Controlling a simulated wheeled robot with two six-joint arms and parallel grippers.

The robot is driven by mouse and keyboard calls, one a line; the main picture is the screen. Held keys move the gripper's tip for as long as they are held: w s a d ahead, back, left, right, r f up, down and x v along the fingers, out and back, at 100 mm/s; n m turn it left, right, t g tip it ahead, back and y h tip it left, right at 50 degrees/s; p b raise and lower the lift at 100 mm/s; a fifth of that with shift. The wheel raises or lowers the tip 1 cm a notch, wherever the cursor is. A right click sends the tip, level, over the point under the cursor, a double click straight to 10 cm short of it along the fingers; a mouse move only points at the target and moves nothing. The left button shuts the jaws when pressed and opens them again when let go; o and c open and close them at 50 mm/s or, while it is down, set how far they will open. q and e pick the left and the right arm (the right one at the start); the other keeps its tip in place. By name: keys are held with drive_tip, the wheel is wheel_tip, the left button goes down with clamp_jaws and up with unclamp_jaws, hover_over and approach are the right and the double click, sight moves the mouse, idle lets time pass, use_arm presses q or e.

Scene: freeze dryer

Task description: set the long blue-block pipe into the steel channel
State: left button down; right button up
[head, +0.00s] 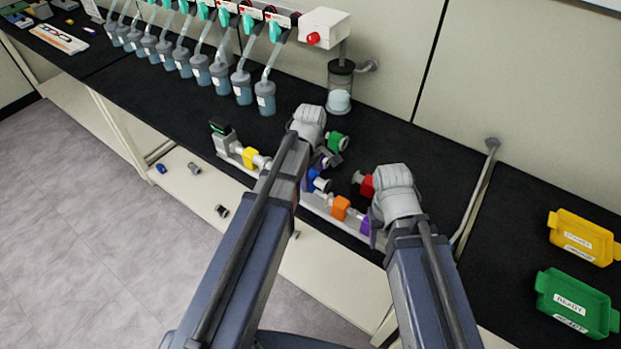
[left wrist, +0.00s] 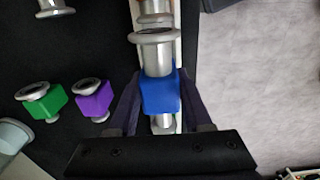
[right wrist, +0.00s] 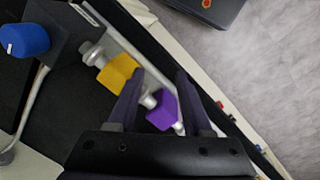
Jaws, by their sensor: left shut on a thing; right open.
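The blue-block pipe (left wrist: 160,92), a steel pipe with a blue block, is between the fingers of my left gripper (left wrist: 160,105), which is shut on it. It lines up with the pale steel channel (head: 232,158) along the bench front; I cannot tell whether it rests in it. In the head view the blue block (head: 318,181) is partly hidden by my left arm. My right gripper (right wrist: 158,92) is open, with its fingers over the channel near the purple block (right wrist: 162,112) and yellow-orange block (right wrist: 118,73). In the head view the channel also holds a yellow block (head: 250,157).
A green-block piece (head: 337,141) and a red-block piece (head: 367,185) lie on the black bench behind the channel. Flasks (head: 264,95) hang from a manifold at the back. A yellow tray (head: 582,238) and green tray (head: 577,300) stand right. Small pieces lie on the lower shelf.

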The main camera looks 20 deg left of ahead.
use_arm(q)
drive_tip(key=shift+f+b, duration=2.55)
drive_tip(key=shift+f, duration=0.1)
use_arm(e)
drive_tip(key=shift+f, duration=2.65)
use_arm(q)
drive_tip(key=shift+c, duration=1.2)
unclamp_jaws()
drive_tip(key=shift+r, duration=0.1)
wheel_tip(320, 180, up, 8)
drive_tip(key=p, duration=0.8)
use_arm(e)
wheel_tip(320, 180, up, 8)
drive_tip(key=shift+f, duration=0.1)
